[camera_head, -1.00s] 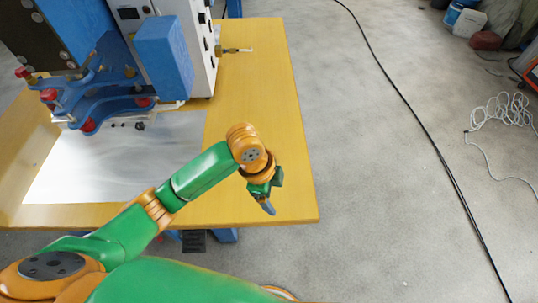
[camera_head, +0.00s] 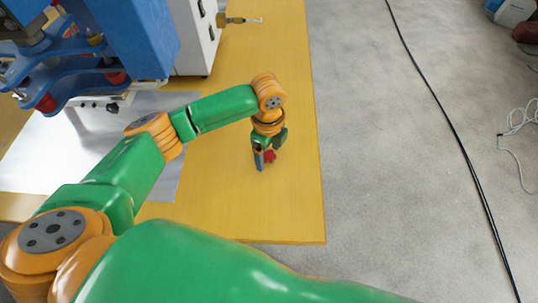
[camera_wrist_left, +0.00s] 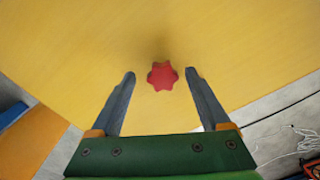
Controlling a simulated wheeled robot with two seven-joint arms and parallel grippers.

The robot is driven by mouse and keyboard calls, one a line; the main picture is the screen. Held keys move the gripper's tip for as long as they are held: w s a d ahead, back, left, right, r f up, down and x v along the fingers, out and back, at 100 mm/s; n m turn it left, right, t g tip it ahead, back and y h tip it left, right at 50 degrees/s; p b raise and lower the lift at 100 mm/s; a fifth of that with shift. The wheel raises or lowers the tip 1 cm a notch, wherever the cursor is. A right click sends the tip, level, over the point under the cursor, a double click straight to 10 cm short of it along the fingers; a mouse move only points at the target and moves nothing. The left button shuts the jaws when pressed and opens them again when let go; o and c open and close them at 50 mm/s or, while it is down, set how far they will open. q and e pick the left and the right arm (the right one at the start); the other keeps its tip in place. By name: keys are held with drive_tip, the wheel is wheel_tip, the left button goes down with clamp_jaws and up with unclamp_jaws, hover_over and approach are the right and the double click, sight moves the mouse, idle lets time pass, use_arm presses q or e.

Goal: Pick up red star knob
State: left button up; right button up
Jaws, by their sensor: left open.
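The red star knob (camera_wrist_left: 162,76) lies on the yellow tabletop, between and slightly beyond the fingertips in the left wrist view. In the head view the knob (camera_head: 269,156) shows partly behind my left gripper (camera_head: 266,160), whose fingers point down at the table. In the left wrist view my left gripper (camera_wrist_left: 160,76) is open, with one finger on each side of the knob and gaps to both. It holds nothing. My right gripper is not in view.
The yellow table (camera_head: 290,205) is clear around the knob, and its right edge is near. A blue and white machine (camera_head: 125,40) with red knobs stands at the back left above a grey metal plate (camera_head: 45,150). A black cable (camera_head: 440,115) crosses the floor.

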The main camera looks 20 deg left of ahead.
use_arm(q)
drive_tip(key=shift+w+f, duration=0.2)
drive_tip(key=shift+f, duration=0.3)
drive_tip(key=shift+s+r, duration=0.1)
drive_tip(key=c, duration=0.6)
clamp_jaws()
